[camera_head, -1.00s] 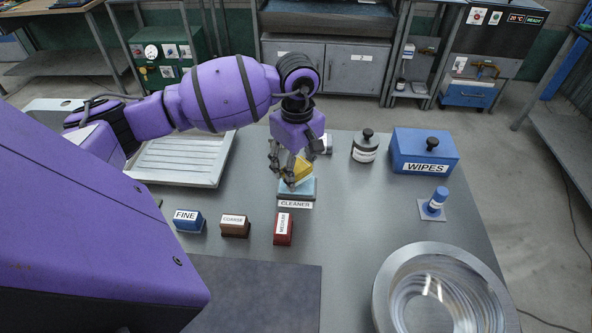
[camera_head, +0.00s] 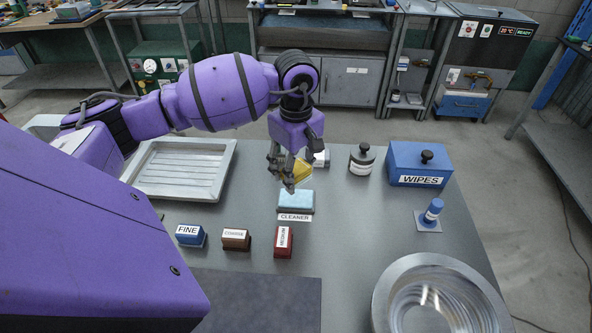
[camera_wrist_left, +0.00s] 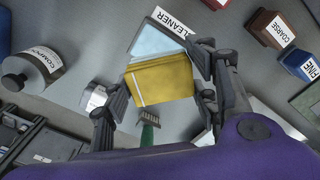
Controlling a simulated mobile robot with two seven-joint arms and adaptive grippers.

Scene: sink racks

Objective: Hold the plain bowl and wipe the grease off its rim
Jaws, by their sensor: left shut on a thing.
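A large shiny metal bowl (camera_head: 398,283) sits at the front right of the bench, partly cut off by the picture's lower edge. My left gripper (camera_head: 291,180) is shut on a yellow pad (camera_head: 300,172), above the back edge of a light blue pad labelled CLEANER (camera_head: 296,202). In the left wrist view the yellow pad (camera_wrist_left: 162,82) sits between the fingers (camera_wrist_left: 160,90), with the light blue pad (camera_wrist_left: 160,42) beyond it. I cannot make out grease on the bowl's rim. My right gripper is not in view.
FINE (camera_head: 190,236), COARSE (camera_head: 236,239) and MEDIUM (camera_head: 283,242) blocks stand in front of the gripper. A grey ribbed tray (camera_head: 180,170) lies left.

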